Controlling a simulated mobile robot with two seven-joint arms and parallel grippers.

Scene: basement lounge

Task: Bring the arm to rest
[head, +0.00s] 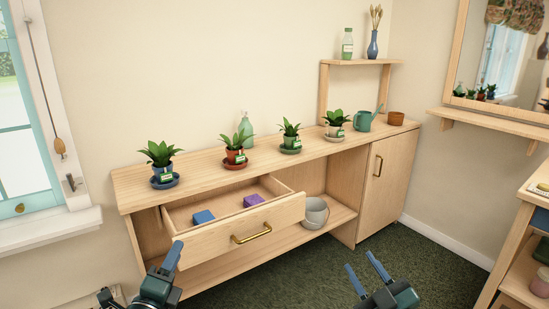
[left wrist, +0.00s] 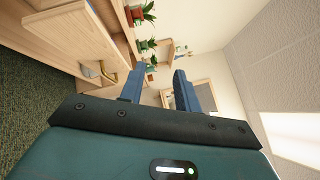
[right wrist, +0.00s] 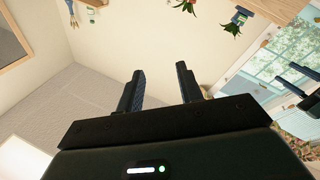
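My left gripper (head: 172,254) is in front of the left part of the wooden sideboard, near the front of its pulled-out drawer. The left wrist view shows its two blue fingers (left wrist: 158,82) apart with nothing between them. My right gripper (head: 362,260) is over the dark green carpet in front of the sideboard. Its two fingers are apart and empty, which also shows in the right wrist view (right wrist: 158,76). Neither gripper appears to touch anything.
The wooden drawer (head: 218,242) stands open with a blue block (head: 203,217) and a purple block (head: 254,200) inside. Several potted plants line the sideboard top (head: 205,172). A grey pot (head: 315,213) sits on the lower shelf. The carpet (head: 420,262) right of centre is clear.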

